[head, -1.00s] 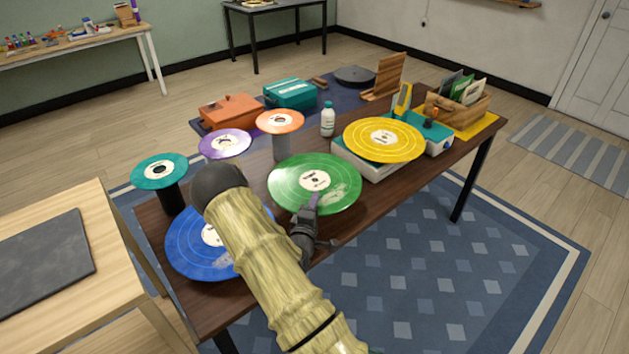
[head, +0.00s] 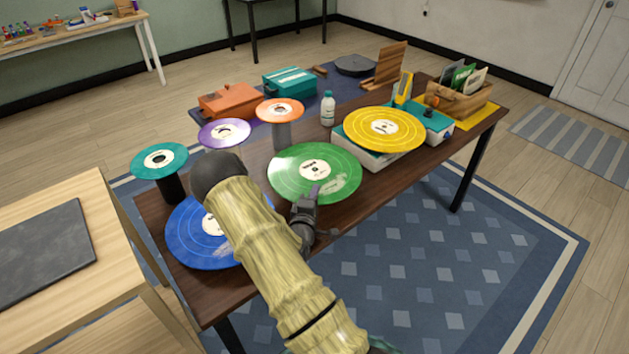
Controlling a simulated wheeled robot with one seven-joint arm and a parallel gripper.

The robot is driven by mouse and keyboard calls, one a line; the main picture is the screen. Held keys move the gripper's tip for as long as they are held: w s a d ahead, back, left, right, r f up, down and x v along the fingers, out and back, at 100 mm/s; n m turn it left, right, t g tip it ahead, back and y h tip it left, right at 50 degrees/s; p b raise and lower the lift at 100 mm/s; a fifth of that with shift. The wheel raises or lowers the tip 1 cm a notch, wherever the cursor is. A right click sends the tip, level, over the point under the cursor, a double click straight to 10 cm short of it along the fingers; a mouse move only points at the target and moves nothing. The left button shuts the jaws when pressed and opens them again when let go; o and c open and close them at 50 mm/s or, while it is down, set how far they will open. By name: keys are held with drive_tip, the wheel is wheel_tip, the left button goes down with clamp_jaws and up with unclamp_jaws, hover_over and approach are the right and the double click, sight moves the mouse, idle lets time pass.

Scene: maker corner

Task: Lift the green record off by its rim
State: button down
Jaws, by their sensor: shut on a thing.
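The green record (head: 300,160) is a large disc with a white label, near the middle of the dark brown table (head: 390,188). My gripper (head: 316,192) is at its near rim, shut on the record's edge. The record looks about level. What is under it is hidden, and I cannot tell whether it is clear of its support. My arm comes in from the bottom of the head view and covers part of the blue record (head: 195,240) to the left.
A yellow record (head: 408,122) lies on a box at the right. Teal (head: 150,163), purple (head: 215,136) and orange (head: 272,107) records stand on posts at the left and behind. A white bottle (head: 328,112) stands behind.

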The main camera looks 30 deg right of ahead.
wheel_tip(320, 180, up, 10)
idle(0.5)
